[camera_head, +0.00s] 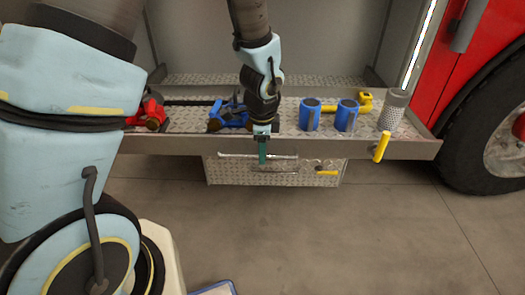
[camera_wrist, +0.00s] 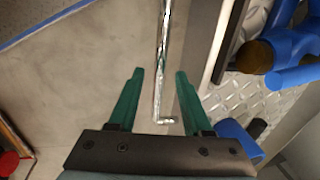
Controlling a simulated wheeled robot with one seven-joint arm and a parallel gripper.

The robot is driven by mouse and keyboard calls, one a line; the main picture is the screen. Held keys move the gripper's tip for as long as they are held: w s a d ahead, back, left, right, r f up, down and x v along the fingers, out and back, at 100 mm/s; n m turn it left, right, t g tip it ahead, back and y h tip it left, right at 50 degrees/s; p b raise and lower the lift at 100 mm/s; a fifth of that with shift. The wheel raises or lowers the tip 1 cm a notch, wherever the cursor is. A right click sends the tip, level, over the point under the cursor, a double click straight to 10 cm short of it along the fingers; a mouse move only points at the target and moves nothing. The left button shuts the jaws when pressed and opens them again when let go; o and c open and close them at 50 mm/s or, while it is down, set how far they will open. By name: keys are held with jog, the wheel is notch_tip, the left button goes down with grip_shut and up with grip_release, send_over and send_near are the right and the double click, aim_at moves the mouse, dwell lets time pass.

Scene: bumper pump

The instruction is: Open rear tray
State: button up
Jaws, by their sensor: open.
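The tray (camera_head: 420,147) is a long metal shelf with a diamond-plate floor, set low in the vehicle's compartment and loaded with equipment. A thin silver bar handle (camera_head: 230,155) runs level along its front, just below the lip. My gripper (camera_head: 263,155) points down in front of the tray, at the handle's middle right. In the wrist view, my open gripper (camera_wrist: 159,75) has its green fingers on either side of the silver bar (camera_wrist: 163,50). The bar's bent end shows between the finger bases. I cannot tell whether either finger touches the bar.
Blue cylinders (camera_head: 310,115), a perforated metal cylinder (camera_head: 392,110), a blue tool (camera_head: 230,117) and a red item (camera_head: 150,112) stand on the tray. A diamond-plate box (camera_head: 225,175) hangs below. A wheel (camera_head: 480,140) is at right. The floor (camera_head: 330,235) in front is clear.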

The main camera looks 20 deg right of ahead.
notch_tip(320, 180, up, 10)
jog(key=s+p, duration=0.1)
jog(key=shift+s+a+f, duration=0.15)
jog(key=shift+s+a, duration=0.2)
jog(key=shift+a, duration=0.05)
